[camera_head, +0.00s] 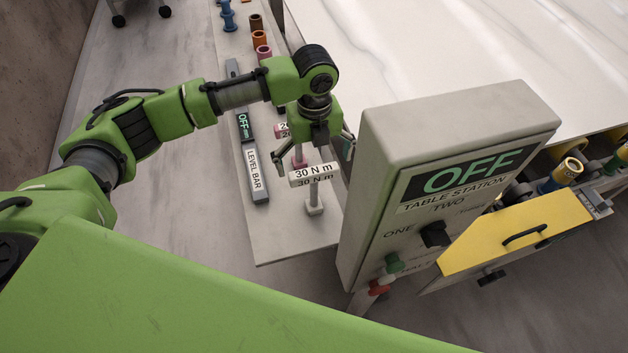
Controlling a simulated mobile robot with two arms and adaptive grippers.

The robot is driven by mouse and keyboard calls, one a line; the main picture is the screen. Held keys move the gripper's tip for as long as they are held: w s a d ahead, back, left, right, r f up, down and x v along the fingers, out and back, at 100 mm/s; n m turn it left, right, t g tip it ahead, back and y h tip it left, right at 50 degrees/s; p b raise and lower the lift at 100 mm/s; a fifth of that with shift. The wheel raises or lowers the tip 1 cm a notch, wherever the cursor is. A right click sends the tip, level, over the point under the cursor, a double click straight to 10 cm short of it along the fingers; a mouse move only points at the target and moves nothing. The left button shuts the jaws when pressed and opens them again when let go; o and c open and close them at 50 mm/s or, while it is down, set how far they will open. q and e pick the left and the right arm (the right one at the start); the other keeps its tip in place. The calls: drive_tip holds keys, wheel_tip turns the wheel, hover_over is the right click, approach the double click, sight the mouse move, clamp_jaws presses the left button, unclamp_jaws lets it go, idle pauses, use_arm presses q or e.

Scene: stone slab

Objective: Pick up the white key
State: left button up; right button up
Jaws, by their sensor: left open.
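The white key (314,197) stands upright on the narrow shelf, with a white label reading "30 N m" at its upper part. A pink key (299,155) with a label reading "20" stands just behind it, partly hidden by my gripper. My left gripper (316,158) points down with its fingers spread, above and slightly behind the white key's label. Its fingers appear apart from the white key, though the exact depth gap is hard to tell. My right gripper is out of view.
A grey control box (440,165) reading "OFF" stands close to the right of the gripper. A dark level bar (254,160) lies left of the keys on the shelf (285,240). Coloured sockets (261,38) stand farther back. A yellow drawer (520,233) is at right.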

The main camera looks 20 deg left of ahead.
sight(314, 171)
use_arm(q)
drive_tip(key=shift+f, duration=0.3)
wheel_tip(314, 171, down, 4)
drive_tip(key=shift+s+f+p, duration=0.1)
drive_tip(key=shift+s+p, duration=0.05)
drive_tip(key=shift+p, duration=0.95)
drive_tip(key=shift+f, duration=0.4)
drive_tip(key=c, duration=1.5)
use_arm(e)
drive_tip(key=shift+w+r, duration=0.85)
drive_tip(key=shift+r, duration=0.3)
